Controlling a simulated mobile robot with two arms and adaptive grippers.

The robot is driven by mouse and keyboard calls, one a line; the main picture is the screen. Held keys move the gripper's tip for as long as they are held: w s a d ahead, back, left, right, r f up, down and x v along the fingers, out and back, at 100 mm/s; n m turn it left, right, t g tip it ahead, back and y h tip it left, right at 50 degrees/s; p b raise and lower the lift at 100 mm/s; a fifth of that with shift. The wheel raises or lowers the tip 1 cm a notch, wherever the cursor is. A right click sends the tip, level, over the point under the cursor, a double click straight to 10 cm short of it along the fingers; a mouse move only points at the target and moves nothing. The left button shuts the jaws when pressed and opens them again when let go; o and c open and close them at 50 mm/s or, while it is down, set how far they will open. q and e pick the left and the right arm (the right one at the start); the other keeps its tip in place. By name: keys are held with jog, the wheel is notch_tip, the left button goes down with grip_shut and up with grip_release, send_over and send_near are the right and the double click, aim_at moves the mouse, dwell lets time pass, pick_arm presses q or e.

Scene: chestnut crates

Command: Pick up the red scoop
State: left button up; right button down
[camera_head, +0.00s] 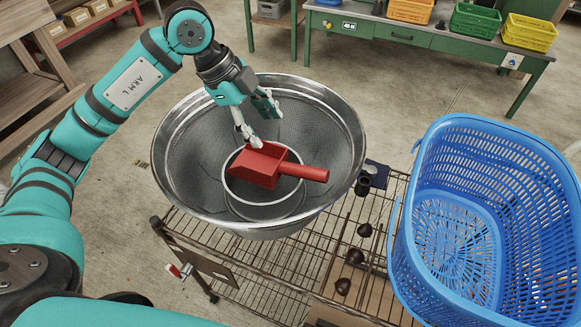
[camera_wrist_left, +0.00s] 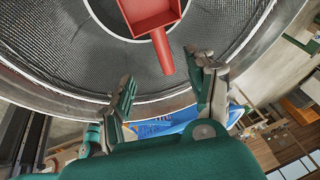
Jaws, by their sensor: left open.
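The red scoop (camera_head: 262,166) lies in a large metal mesh bowl (camera_head: 335,112), over a round metal ring (camera_head: 262,210) at its bottom. Its handle points right in the head view. My left gripper (camera_head: 258,122) is open and empty inside the bowl, just behind the scoop; one finger overlaps the scoop's edge in this view, and I cannot tell whether they touch. In the left wrist view the scoop (camera_wrist_left: 152,17) is at the top, its handle pointing down toward the gap between the open fingers (camera_wrist_left: 168,78). My right gripper is not in view.
The bowl stands on a wire rack cart (camera_head: 290,265). A blue basket (camera_head: 425,165) stands at the right. A green table (camera_head: 460,48) with crates is behind. Floor shows between.

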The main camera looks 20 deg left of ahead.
pick_arm(q)
send_near(294, 166)
jog(key=x, duration=0.3)
jog(key=p+x, duration=0.1)
jog(key=x, duration=0.1)
jog(key=shift+s+f, duration=0.15)
jog(key=shift+f, duration=0.3)
jog(key=shift+d+f, duration=0.2)
jog(key=shift+f, duration=0.2)
jog(key=x, duration=0.4)
jog(key=shift+w+d+f+p, duration=0.1)
jog(key=shift+w+d+p, duration=0.2)
jog(key=shift+p, duration=0.1)
jog(key=shift+f, duration=0.15)
jog(key=c, duration=0.6)
grip_shut()
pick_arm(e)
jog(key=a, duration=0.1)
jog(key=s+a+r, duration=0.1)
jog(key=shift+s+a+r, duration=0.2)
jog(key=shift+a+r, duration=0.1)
